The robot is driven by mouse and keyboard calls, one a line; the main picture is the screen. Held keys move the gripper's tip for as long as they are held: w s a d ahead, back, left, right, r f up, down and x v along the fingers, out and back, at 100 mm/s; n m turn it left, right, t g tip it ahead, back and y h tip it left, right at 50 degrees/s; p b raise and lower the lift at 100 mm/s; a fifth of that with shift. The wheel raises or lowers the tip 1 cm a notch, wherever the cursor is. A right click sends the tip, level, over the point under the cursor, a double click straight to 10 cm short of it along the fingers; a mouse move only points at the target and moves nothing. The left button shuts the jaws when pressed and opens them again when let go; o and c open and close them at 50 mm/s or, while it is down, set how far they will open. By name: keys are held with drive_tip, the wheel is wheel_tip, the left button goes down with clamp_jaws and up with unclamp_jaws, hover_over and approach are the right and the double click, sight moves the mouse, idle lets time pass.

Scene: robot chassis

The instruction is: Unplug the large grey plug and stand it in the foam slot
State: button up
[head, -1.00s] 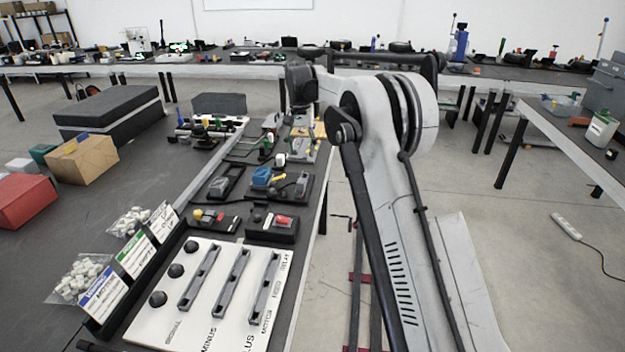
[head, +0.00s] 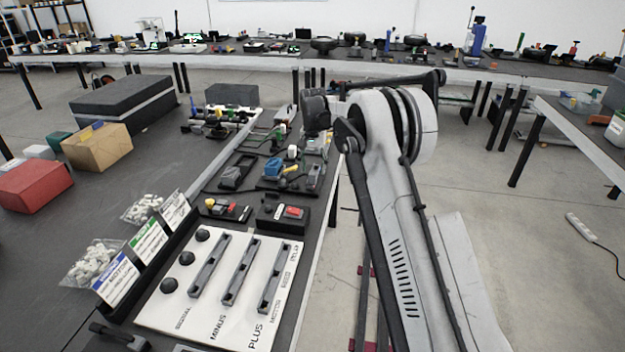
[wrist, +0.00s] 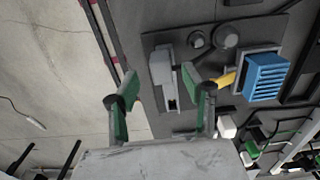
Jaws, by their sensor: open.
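A grey block-shaped plug (wrist: 162,68) stands on a dark board in the wrist view, beside a blue slatted connector (wrist: 265,76) with a yellow part. What looks like the same plug (head: 314,176) shows in the head view, right of the blue connector (head: 273,167). My gripper (wrist: 158,82) is open, with green-padded fingers on either side of the plug in the picture. No contact with the plug is clear. I cannot make out the foam slot for certain.
A white panel (head: 160,318) with three grey bars and round black knobs lies at the front. A dark holder (head: 236,172) stands left of the blue connector. Labelled cards and bags of white parts lie at left. Open floor lies right of the table.

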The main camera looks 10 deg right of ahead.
sight(313, 172)
wheel_tip(313, 172, down, 3)
drive_tip(key=shift+w+f, duration=0.15)
drive_tip(key=shift+f, duration=0.05)
clamp_jaws()
idle(0.3)
drive_tip(key=shift+r, duration=0.5)
drive_tip(key=r, duration=0.3)
drive_tip(key=shift+a+r, duration=0.3)
drive_tip(key=s+a+r, duration=0.4)
drive_tip(key=a+r, duration=0.2)
drive_tip(key=a, duration=0.4)
drive_tip(key=shift+s+a+r, duration=0.15)
drive_tip(key=shift+s+r, duration=0.05)
drive_tip(key=shift+s, duration=0.15)
drive_tip(key=w+a+f+b, duration=0.2)
drive_tip(key=a+f, duration=0.2)
drive_tip(key=f, duration=0.1)
